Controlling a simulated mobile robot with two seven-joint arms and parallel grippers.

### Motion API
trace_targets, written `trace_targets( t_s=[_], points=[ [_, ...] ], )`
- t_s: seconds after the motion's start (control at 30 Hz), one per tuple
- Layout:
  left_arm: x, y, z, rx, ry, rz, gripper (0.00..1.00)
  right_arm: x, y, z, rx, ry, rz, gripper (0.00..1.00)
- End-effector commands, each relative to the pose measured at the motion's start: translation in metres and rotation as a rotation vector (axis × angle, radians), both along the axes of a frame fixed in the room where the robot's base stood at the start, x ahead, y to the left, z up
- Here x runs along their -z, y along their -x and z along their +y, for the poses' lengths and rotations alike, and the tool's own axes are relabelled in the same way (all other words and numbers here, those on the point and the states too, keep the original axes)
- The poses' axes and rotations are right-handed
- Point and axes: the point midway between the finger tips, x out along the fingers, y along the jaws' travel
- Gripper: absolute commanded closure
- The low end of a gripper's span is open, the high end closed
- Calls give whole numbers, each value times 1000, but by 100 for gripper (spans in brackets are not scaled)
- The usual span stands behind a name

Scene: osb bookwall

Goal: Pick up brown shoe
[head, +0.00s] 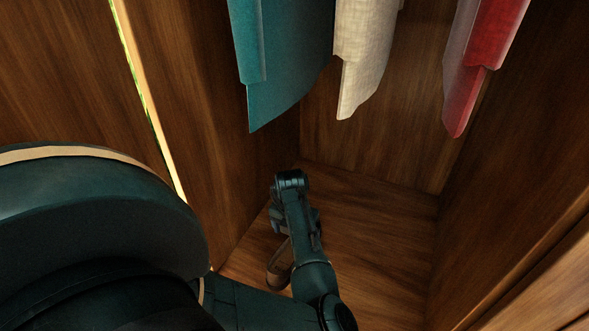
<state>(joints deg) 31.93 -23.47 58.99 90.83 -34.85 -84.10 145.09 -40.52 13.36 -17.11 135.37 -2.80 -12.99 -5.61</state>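A brown shoe (279,267) shows low in the wardrobe, left of and partly behind my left forearm. Only a curved brown part of it is visible. My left arm comes in from the left and reaches down into the wardrobe. My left gripper (277,224) is mostly hidden beneath my wrist, close to the shoe. I cannot tell whether its fingers are open or shut, or whether they touch the shoe. My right gripper is not in view.
A teal garment (285,60), a cream garment (362,55) and a red garment (487,65) hang above. Wooden side walls (525,130) close in on both sides. The wardrobe floor (375,235) right of my forearm is bare.

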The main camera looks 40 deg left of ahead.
Motion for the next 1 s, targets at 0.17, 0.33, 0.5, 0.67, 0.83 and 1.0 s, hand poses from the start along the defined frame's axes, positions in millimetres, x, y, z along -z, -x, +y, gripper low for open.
trace_targets(
  t_s=[0.17, 0.33, 0.5, 0.67, 0.83, 1.0],
  points=[
    [19, -3, 1, 1, -2, -2, 13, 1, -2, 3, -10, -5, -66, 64],
    [36, -6, 3, 2, -2, 1, 13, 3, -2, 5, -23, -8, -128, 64],
    [62, -10, 6, 2, -3, 1, 13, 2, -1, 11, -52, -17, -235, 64],
    [71, -12, 6, 0, -2, -2, 13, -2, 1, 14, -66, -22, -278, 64],
    [70, -12, 6, 0, -2, -2, 13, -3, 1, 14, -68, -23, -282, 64],
    [70, -12, 6, 0, -2, -2, 23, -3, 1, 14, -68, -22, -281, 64]
  ],
)
